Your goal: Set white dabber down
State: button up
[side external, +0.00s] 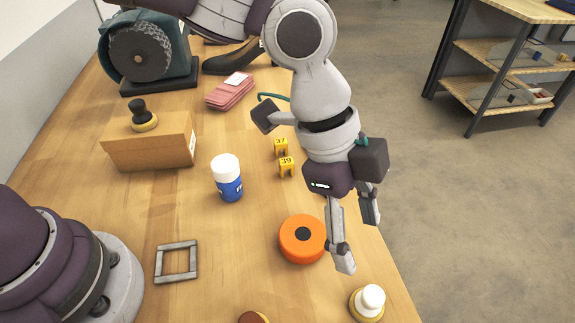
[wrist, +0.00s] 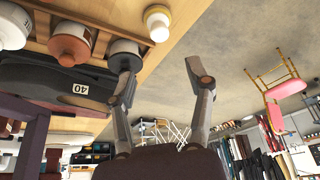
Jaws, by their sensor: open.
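The white dabber (side external: 370,299), a rounded white knob on a yellow base, stands on the wooden table near its right edge, low in the side view. It also shows at the top of the wrist view (wrist: 157,22), close to the table edge. My gripper (side external: 357,236) is open, with nothing between its fingers. It hangs above the table's right edge, up and left of the dabber in the side view, apart from it. In the wrist view its spread fingers (wrist: 158,72) are below the dabber.
An orange disc (side external: 294,247) with a dark centre lies left of my gripper. A black-knobbed dabber (side external: 142,112) sits on a wooden box (side external: 150,152).

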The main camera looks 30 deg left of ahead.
jog(key=w+a+r+n+t+y, duration=0.1)
jog(key=a+r+n, duration=0.2)
jog(key=a, duration=0.2)
jog(key=a+r+n+t, duration=0.2)
jog(key=a+n, duration=0.1)
jog(key=a, duration=0.3)
jog(key=w+a+r+n+t+y, duration=0.1)
jog(key=a+r+n, duration=0.2)
jog(key=a, duration=0.2)
jog(key=s+a+n+y, duration=0.1)
jog(key=s+a+n, duration=0.2)
jog(key=a, duration=0.3)
jog(key=s+a+n+t+y, duration=0.1)
jog(key=s+a+n, duration=0.2)
jog(key=a+n, duration=0.3)
jog(key=shift+s+f+t, duration=0.25)
jog(key=shift+s+t, duration=0.05)
jog(key=shift+s, duration=0.1)
